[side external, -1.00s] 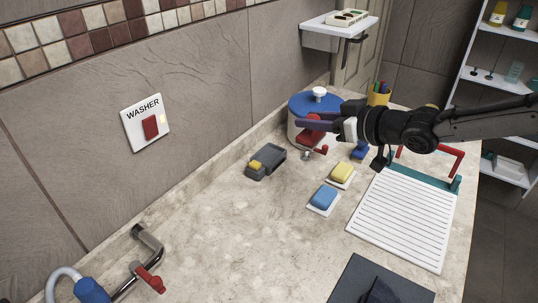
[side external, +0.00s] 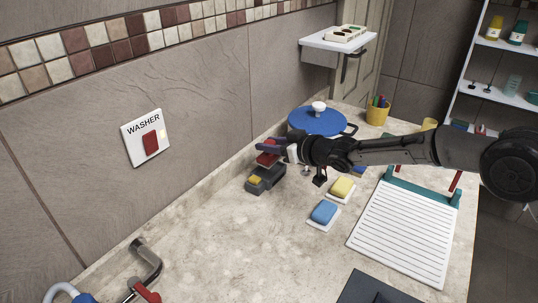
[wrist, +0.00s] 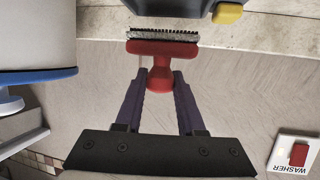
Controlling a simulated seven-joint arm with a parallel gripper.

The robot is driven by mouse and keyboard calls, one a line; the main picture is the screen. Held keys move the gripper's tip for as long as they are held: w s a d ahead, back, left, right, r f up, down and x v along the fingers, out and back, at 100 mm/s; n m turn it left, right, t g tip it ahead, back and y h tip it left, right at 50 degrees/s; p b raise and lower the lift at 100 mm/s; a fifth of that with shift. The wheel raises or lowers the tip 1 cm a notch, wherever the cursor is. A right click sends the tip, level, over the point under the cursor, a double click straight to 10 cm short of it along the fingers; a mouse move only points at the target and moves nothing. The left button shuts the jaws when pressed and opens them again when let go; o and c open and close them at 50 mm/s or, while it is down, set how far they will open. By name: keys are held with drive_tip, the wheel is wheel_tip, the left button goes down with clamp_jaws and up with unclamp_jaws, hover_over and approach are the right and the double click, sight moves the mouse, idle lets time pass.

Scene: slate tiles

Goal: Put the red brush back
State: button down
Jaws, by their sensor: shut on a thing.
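The red brush (wrist: 162,48) has dark bristles and a red handle. In the wrist view my gripper (wrist: 160,82) is shut on its handle, with the bristles pointing away from the fingers. In the side view the brush (side external: 267,159) hangs under the purple fingers of my gripper (side external: 266,149). It is just above or behind the dark grey holder (side external: 270,177); I cannot tell whether they touch there. In the wrist view the holder (wrist: 175,8) is cut off by the top edge, with a gap between it and the bristles.
A yellow block (side external: 255,180) is at the holder's front end. A pot with a blue lid (side external: 318,121) stands close behind my gripper. A blue sponge (side external: 324,212), a yellow sponge (side external: 342,187) and a white ribbed rack (side external: 405,232) lie to the right.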

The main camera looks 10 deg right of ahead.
sight(274, 156)
drive_tip(key=shift+w+f, duration=0.15)
drive_tip(key=shift+f, duration=0.05)
drive_tip(key=shift+w+a+f, duration=0.1)
drive_tip(key=shift+f, duration=1.55)
drive_tip(key=shift+f, duration=0.2)
drive_tip(key=c, duration=0.5)
unclamp_jaws()
drive_tip(key=shift+r, duration=0.15)
